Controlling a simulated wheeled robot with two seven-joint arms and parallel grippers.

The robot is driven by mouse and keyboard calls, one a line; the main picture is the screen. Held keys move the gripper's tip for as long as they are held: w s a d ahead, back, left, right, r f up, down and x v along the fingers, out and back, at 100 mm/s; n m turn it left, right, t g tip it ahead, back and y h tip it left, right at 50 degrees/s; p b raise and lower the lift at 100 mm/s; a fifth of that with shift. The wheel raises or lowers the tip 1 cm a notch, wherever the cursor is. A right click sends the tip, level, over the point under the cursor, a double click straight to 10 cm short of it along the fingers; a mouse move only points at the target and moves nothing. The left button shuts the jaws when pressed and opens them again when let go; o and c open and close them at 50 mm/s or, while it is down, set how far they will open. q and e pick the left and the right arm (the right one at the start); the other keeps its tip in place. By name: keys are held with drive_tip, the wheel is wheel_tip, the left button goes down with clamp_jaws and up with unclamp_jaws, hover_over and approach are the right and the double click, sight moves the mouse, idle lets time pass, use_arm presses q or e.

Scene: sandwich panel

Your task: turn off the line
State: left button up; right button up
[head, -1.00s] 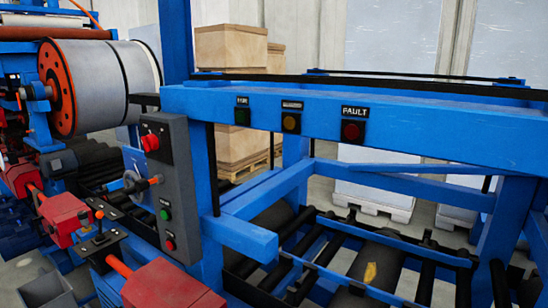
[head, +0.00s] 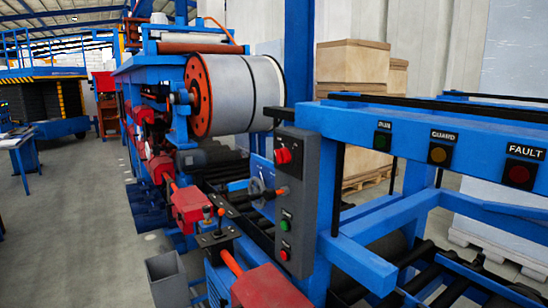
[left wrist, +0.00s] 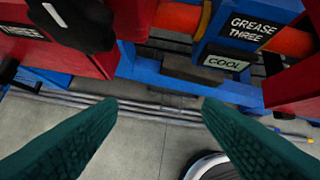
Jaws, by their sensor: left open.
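A grey control box (head: 294,200) stands on the near post of the blue line frame in the head view. Neither gripper shows in the head view. In the left wrist view my left gripper (left wrist: 158,105) is open and empty, its green fingers pointing at the floor and the machine's lower side. My right gripper is not in view.
A blue beam carries a green RUN lamp (head: 382,141), an amber GUARD lamp (head: 438,154) and a red FAULT lamp (head: 518,174). A joystick box (head: 216,236) and red housings stand beside the control box. Open floor (head: 75,230) lies left of the line.

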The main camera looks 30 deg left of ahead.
use_arm(q)
wheel_tip(320, 180, up, 6)
drive_tip(key=m, duration=0.1)
drive_tip(key=m+t+h, duration=0.1)
drive_tip(key=t+h, duration=0.4)
drive_tip(key=t, duration=0.5)
approach(277, 158)
drive_tip(key=p+x, duration=0.6)
drive_tip(key=x, duration=0.3)
drive_tip(key=shift+w, duration=0.2)
drive_tip(key=shift+w+d, duration=0.1)
drive_tip(key=shift+w, duration=0.2)
drive_tip(key=shift+f, duration=0.1)
drive_tip(key=shift+c, duration=0.3)
